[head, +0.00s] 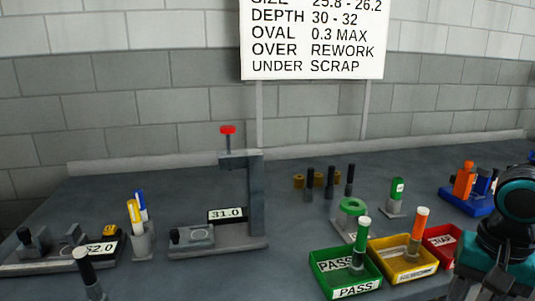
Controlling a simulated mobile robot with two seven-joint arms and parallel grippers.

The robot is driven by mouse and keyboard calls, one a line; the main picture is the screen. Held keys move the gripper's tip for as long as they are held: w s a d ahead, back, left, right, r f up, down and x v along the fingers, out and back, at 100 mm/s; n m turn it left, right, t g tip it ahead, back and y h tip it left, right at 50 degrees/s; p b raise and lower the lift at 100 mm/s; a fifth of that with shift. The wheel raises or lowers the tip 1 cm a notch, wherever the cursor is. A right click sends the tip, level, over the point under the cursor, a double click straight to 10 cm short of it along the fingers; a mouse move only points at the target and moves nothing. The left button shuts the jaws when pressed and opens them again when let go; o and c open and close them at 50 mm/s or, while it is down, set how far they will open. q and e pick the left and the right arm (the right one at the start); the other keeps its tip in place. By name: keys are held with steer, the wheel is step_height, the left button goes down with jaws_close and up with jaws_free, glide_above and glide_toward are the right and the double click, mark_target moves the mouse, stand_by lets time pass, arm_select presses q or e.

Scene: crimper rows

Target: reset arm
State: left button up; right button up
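Part of my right arm, dark with teal rings, rises at the right edge of the head view in front of the trays. Its gripper fingers do not show. My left arm and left gripper are not in view. The bench holds a press stand (256,200) with a red knob on top and a 31.0 readout (226,214). A gauge with a 52.0 or similar readout (101,248) is at the left.
Green PASS tray (318,259), yellow tray (383,247) and red tray (434,237) stand at front right, the red one partly behind my arm. A blue rack (455,205) is behind them. A pen cup (143,240) stands left of centre.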

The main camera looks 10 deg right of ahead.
steer(key=s+a+f+n+t, duration=0.1)
steer(key=s+a+f+n, duration=0.2)
steer(key=f, duration=0.5)
steer(key=s+a+f+n, duration=0.1)
steer(key=s+f+n, duration=0.25)
steer(key=f, duration=0.35)
steer(key=s+a+f+n+t, duration=0.1)
steer(key=s+a+n, duration=0.1)
steer(key=a, duration=0.4)
steer(key=s+a+f+n+t, duration=0.1)
steer(key=s+a+f+n, duration=0.1)
steer(key=a, duration=0.4)
arm_select(q)
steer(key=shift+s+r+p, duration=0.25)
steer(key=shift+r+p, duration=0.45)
steer(key=shift+p, duration=0.25)
arm_select(e)
steer(key=w+a+f+t+y, duration=0.1)
steer(key=w+a+f+t, duration=0.1)
steer(key=w+f+t, duration=0.5)
steer(key=shift+w+a+t+y, duration=0.2)
steer(key=shift+a+t+y, duration=0.1)
steer(key=shift+a+y, duration=0.1)
steer(key=shift+n, duration=0.25)
